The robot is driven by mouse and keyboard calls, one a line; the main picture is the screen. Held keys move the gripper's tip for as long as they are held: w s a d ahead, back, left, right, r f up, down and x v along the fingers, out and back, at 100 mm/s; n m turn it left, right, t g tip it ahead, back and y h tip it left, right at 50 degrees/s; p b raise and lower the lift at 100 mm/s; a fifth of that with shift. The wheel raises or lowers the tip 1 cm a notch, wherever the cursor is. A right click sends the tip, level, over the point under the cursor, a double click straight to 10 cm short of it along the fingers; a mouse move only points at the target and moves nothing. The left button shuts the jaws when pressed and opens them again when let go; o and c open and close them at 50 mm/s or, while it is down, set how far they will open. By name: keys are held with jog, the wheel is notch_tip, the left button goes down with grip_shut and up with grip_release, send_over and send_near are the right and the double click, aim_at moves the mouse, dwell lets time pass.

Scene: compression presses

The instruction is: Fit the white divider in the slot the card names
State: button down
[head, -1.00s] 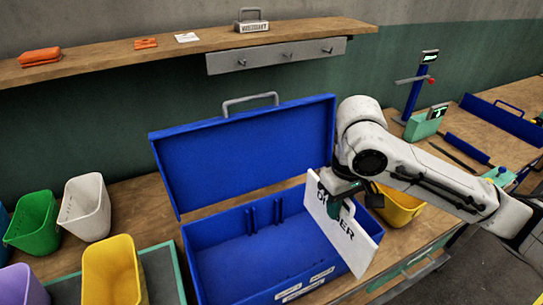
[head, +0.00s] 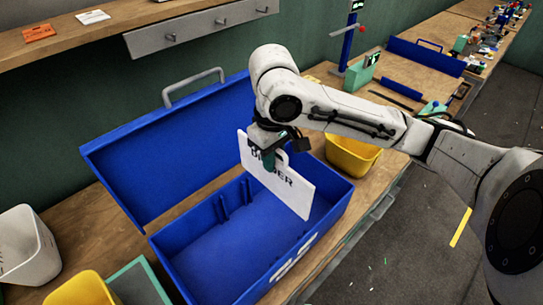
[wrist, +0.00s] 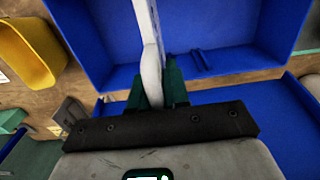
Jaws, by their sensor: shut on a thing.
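The white divider (head: 299,194) is a flat panel with dark lettering, partly hidden by my gripper. My gripper (head: 268,160) is shut on its upper part and holds it tilted in the head view, over the right part of the open blue box (head: 165,262). The divider's lower edge overlaps the box's right side; I cannot tell whether it is below the rim. Slot ribs (head: 222,208) stand on the box's back inner wall, left of the divider. In the wrist view the divider (wrist: 150,50) shows edge-on between my gripper's green fingers (wrist: 158,90).
White labels (head: 283,268) on the box's front are unreadable. An orange card (head: 38,32) and a white card (head: 93,17) lie on the shelf. A yellow bin (head: 352,158) stands close right of the box. The raised lid (head: 160,155) stands behind.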

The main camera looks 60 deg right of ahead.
jog(key=b, duration=0.4)
send_over(273, 191)
jog(key=shift+w+d+f, duration=0.1)
jog(key=shift+d+f, duration=0.05)
jog(key=shift+f, duration=1.3)
jog(key=shift+w+d+f, duration=0.1)
jog(key=shift+d+f, duration=0.05)
jog(key=shift+f, duration=1.25)
jog(key=shift+p, duration=0.45)
notch_tip(273, 191, down, 11)
jog(key=b, duration=0.8)
jog(key=shift+r, duration=0.15)
dwell(2.8)
